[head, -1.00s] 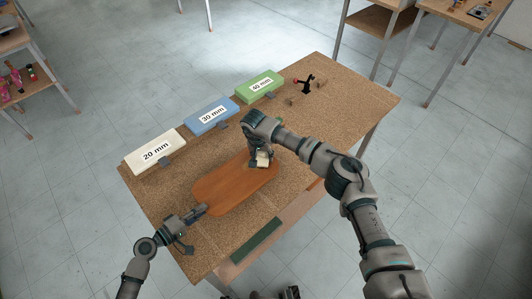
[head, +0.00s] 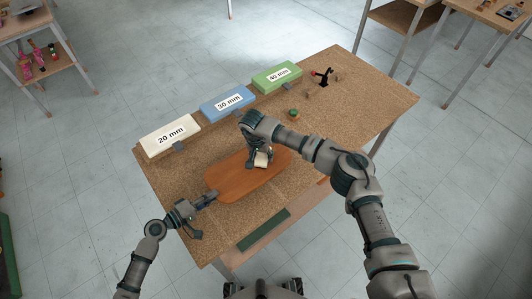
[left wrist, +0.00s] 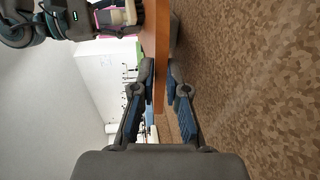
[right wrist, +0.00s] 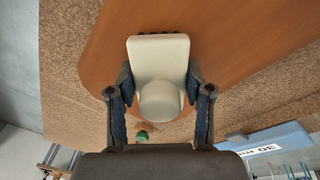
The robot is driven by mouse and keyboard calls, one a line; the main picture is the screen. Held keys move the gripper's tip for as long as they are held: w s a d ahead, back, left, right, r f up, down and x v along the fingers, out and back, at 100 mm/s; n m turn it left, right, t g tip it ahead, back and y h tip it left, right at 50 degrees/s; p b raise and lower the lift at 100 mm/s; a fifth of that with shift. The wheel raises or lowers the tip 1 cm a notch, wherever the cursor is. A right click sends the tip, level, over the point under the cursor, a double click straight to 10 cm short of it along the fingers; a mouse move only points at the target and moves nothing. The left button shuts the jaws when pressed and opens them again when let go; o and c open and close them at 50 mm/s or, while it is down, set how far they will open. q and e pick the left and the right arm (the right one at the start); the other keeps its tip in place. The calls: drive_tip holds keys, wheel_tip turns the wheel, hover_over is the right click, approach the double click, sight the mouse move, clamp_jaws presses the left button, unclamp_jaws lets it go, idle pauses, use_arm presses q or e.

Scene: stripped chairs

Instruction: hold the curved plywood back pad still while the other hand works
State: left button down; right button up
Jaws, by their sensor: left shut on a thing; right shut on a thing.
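The curved plywood back pad (head: 232,183), orange-brown with rounded ends, lies on the cork-coloured bench top. My left gripper (head: 211,196) is shut on its left end; the left wrist view shows the pad's edge (left wrist: 158,105) between the fingers. My right gripper (head: 262,161) is over the pad's right half, shut on a cream block with a round knob (right wrist: 158,75). The block lies over the pad's face; whether its underside touches the pad is hidden.
Boxes marked 20 mm (head: 168,140), 30 mm (head: 228,104) and 40 mm (head: 277,78) line the bench's back edge. A small green item (head: 294,113) and a black-and-red tool (head: 323,76) lie beyond my right arm. A dark green strip (head: 264,229) lies at the front.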

drive_tip(key=shift+s+a+f, duration=0.2)
drive_tip(key=shift+s+a, duration=0.25)
drive_tip(key=shift+a, duration=0.2)
drive_tip(key=shift+w+a, duration=0.25)
drive_tip(key=shift+w+d+r, duration=0.25)
drive_tip(key=shift+w+d, duration=0.3)
drive_tip(key=shift+d, duration=0.25)
drive_tip(key=shift+w+d+r, duration=0.2)
drive_tip(key=shift+w+d, duration=0.3)
drive_tip(key=shift+d, duration=0.25)
drive_tip(key=shift+w+d+r, duration=0.1)
drive_tip(key=shift+w+d, duration=0.5)
drive_tip(key=shift+d, duration=0.35)
drive_tip(key=shift+w+d+f, duration=0.1)
drive_tip(key=shift+w+d, duration=0.5)
drive_tip(key=shift+d, duration=0.4)
drive_tip(key=shift+w+d+r, duration=0.1)
drive_tip(key=shift+w+d, duration=0.5)
drive_tip(key=shift+d, duration=0.35)
drive_tip(key=shift+s+a+f, duration=0.2)
drive_tip(key=shift+s+a, duration=0.75)
drive_tip(key=shift+a, duration=0.55)
drive_tip(key=shift+s+a+f, duration=0.2)
drive_tip(key=shift+s+a, duration=0.75)
drive_tip(key=shift+a, duration=0.5)
drive_tip(key=shift+s+a+f, duration=0.2)
drive_tip(key=shift+s+a, duration=0.75)
drive_tip(key=shift+a, duration=0.55)
